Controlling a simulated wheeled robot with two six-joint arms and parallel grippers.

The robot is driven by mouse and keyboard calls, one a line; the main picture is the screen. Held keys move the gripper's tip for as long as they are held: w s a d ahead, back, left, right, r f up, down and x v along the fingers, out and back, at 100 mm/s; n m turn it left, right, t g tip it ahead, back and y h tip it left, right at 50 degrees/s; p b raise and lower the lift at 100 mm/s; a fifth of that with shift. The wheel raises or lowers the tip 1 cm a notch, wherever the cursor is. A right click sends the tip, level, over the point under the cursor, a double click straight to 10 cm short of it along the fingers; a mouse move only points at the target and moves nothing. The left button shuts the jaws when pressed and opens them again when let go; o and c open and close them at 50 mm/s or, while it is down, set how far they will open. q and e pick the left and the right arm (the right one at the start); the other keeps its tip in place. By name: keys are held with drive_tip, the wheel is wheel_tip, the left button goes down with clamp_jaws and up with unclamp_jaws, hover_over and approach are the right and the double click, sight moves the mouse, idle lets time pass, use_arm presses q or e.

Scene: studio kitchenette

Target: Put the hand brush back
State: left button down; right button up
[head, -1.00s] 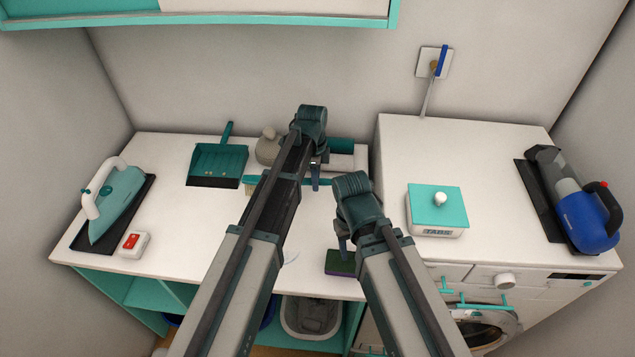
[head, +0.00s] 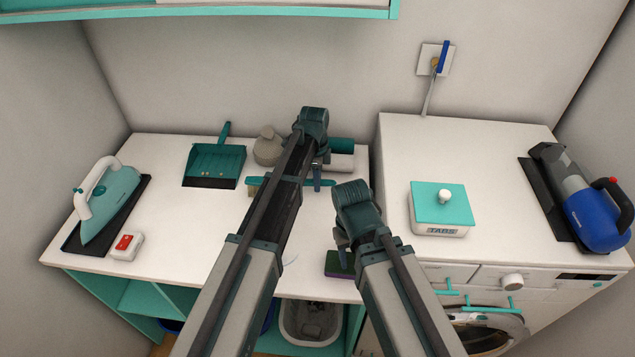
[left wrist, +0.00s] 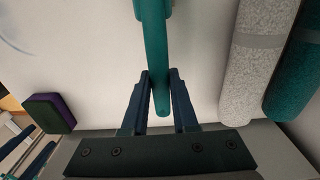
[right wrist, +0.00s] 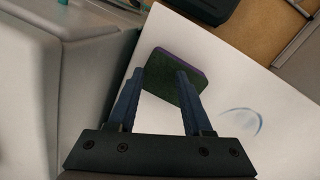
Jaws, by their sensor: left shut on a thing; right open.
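The hand brush (head: 254,186) has a teal back and handle, with its head left of my left arm and its handle end to the right; my arm hides its middle. My left gripper (head: 317,184) is shut on the handle, and the left wrist view shows the teal handle (left wrist: 154,45) between its fingers. I cannot tell whether the brush touches the counter. A teal dustpan (head: 215,165) lies at the back left of the counter. My right gripper (head: 345,247) is open and empty near the front edge, above a green and purple sponge (right wrist: 175,80).
A white iron with teal body (head: 112,200) and a red-switched box (head: 127,246) are at the left. A tabs box (head: 441,210) and a blue handheld vacuum (head: 590,215) sit on the washing machine.

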use_arm(q)
drive_tip(key=shift+f+b, duration=0.6)
drive_tip(key=shift+b, duration=0.05)
use_arm(e)
drive_tip(key=shift+f, duration=0.6)
use_arm(q)
drive_tip(key=c, duration=0.7)
unclamp_jaws()
drive_tip(key=shift+r, duration=0.1)
use_arm(e)
drive_tip(key=shift+r, duration=0.15)
